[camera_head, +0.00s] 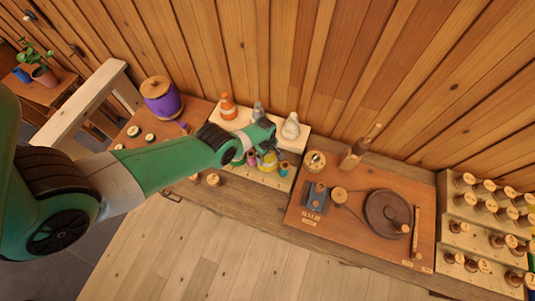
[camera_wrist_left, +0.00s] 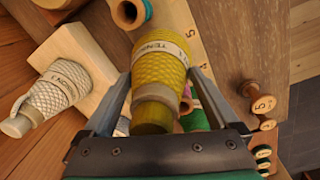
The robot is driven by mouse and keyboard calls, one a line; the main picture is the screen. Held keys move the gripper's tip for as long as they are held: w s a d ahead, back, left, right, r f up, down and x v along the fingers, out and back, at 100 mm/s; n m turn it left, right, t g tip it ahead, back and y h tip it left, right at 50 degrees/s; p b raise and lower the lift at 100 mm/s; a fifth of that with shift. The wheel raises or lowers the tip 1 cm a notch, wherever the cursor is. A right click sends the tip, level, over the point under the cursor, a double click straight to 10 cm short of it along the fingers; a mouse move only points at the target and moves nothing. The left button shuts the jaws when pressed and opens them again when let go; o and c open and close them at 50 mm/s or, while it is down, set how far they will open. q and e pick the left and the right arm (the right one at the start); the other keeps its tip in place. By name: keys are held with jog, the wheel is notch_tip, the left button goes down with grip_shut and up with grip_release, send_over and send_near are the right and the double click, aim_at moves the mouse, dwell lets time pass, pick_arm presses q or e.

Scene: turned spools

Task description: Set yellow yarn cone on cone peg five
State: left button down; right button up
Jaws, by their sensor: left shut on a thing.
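My left gripper (camera_head: 269,152) reaches over the pale cone board from the left and is shut on the yellow yarn cone (camera_head: 268,161). In the left wrist view the yellow cone (camera_wrist_left: 160,68) sits between the two fingers (camera_wrist_left: 158,92), its narrow end toward the camera and a paper label around it. The pale board (camera_wrist_left: 78,50) carries printed numbers along one edge, partly hidden by the cone. Cone peg five cannot be made out clearly, and I cannot tell whether the cone touches the board. My right gripper is not in view.
An orange cone (camera_head: 228,106), a grey cone (camera_head: 258,112) and a white cone (camera_head: 290,127) stand at the board's back. A pink spool (camera_head: 251,157) and a teal spool (camera_head: 283,169) are close to the held cone. A winding board (camera_head: 330,225) lies to the right.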

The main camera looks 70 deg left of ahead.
aim_at(267, 162)
pick_arm(q)
jog(key=shift+f+b, duration=2.8)
jog(key=shift+f, duration=0.05)
jog(key=shift+f+b, duration=0.55)
jog(key=shift+b, duration=0.05)
jog(key=shift+c, duration=0.3)
grip_release()
jog(key=shift+o, duration=0.3)
jog(key=r+p, duration=0.3)
jog(key=p, duration=0.1)
jog(key=r+p, duration=0.8)
jog(key=shift+s+d, duration=0.25)
